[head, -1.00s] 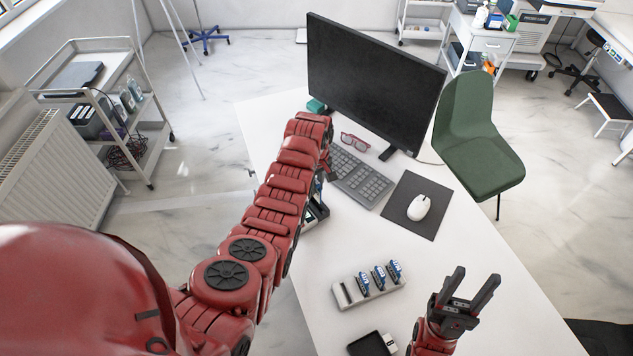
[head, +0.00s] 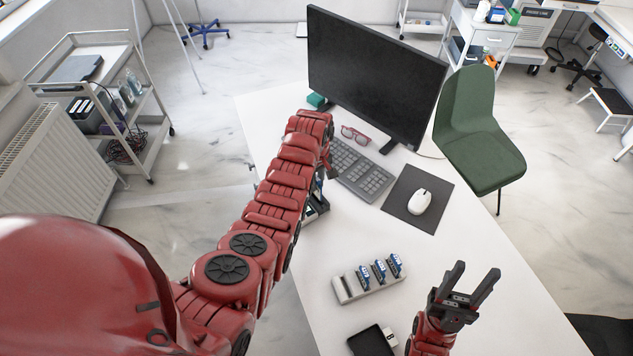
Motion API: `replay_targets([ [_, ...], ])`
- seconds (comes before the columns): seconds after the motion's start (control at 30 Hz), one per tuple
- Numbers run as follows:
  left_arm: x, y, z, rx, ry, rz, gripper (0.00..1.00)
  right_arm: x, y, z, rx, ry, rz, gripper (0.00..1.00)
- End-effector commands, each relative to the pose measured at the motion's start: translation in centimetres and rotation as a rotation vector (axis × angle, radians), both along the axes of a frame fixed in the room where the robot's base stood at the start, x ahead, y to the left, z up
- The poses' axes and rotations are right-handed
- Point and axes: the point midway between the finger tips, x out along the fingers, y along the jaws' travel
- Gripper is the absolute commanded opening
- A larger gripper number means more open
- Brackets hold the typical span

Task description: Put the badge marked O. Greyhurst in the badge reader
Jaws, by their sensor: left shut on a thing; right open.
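My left arm reaches across the desk, and its forearm hides most of my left gripper (head: 328,166). A small blue and white piece, seemingly a badge (head: 320,181), shows just below the gripper, held over a dark device (head: 318,209). This device, perhaps the badge reader, is partly hidden behind my arm. Whether the badge touches it cannot be seen. A pale rack (head: 346,291) holds three blue and white badges (head: 379,271), with bare room at its left end. Names on the badges are too small to read. My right gripper (head: 470,287) is open and empty, right of the rack.
A black tray-like item (head: 370,342) lies near the front. The desk's right side is clear.

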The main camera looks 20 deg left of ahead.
Motion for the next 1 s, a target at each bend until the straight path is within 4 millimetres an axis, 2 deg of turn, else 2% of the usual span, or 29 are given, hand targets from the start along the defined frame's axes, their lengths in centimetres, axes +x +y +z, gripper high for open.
replay_targets([
  [1.0, 0.03, 0.01, -0.49, 0.000, 0.000, 0.000, 0.00, 0.00, 0.00, -0.62, 0.000, 0.000, 0.000, 0.50],
])
